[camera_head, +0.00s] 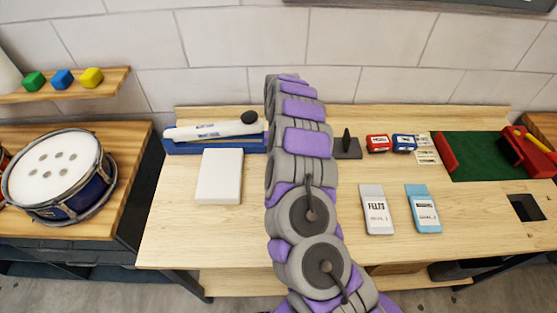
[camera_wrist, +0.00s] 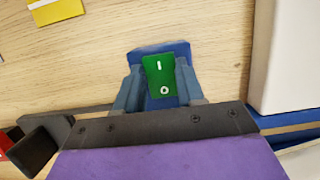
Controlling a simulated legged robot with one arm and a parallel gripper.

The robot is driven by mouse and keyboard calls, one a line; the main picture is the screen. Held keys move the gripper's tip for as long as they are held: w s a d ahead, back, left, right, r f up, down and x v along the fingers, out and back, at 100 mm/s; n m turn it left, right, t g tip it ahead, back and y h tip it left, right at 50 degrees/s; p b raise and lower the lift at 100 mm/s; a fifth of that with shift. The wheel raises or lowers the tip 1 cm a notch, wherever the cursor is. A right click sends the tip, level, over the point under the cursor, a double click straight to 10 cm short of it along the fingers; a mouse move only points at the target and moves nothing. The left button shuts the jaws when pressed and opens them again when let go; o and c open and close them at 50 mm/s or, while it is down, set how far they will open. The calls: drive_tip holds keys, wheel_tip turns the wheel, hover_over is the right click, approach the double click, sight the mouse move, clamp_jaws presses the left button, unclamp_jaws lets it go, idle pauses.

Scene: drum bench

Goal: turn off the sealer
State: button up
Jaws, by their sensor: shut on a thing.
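The sealer (camera_head: 184,149) stands at the back left of the bench in the head view. It has a blue base, a white bar and a black knob. In the wrist view, a green rocker switch (camera_wrist: 160,80) marked I and O sits on a blue housing (camera_wrist: 176,48). My gripper (camera_wrist: 157,88) has one finger on each side of the switch and is shut on it. The switch's tilt is hard to tell. In the head view my arm hides the gripper and the switch.
A white slab (camera_head: 219,178) lies in front of the sealer. A black stand (camera_head: 347,150), small red (camera_head: 377,144) and blue (camera_head: 404,143) boxes and two packets lie right of my arm. A green mat (camera_head: 480,160) is farther right. Bare wood lies at the bench's front left.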

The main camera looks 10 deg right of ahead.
drive_tip(key=o, duration=1)
drive_tip(key=shift+o, duration=0.2)
drive_tip(key=shift+r, duration=0.15)
drive_tip(key=a+p+v, duration=0.1)
drive_tip(key=v, duration=1.6)
drive_tip(key=shift+d, duration=0.4)
drive_tip(key=shift+r, duration=0.1)
